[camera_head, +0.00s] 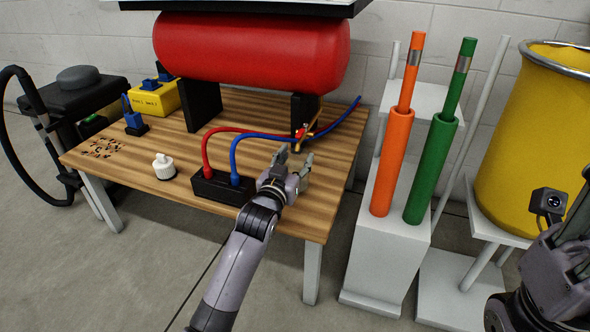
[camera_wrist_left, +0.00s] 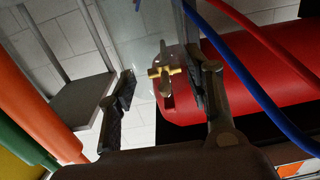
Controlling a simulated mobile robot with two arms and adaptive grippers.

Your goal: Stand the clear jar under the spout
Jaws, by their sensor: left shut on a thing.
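My left gripper (camera_head: 293,168) is over the right part of the wooden table, near the brass spout (camera_head: 303,138) on the red tank. Its fingers are closed around the clear jar, whose faint see-through wall shows between them in the left wrist view (camera_wrist_left: 150,105). In that view the brass spout (camera_wrist_left: 163,72) shows between the fingers, behind or through the jar. I cannot tell whether the jar is right under the spout or touches the table. My right gripper (camera_head: 575,250) is partly in view at the right edge; its fingertips are unclear.
The red tank (camera_head: 250,50) stands on black supports on the table (camera_head: 190,195). A black block (camera_head: 222,187) with red and blue hoses is left of my gripper. A white knob (camera_head: 164,167) lies further left. Orange and green tubes (camera_head: 392,165) and a yellow drum (camera_head: 530,140) stand right.

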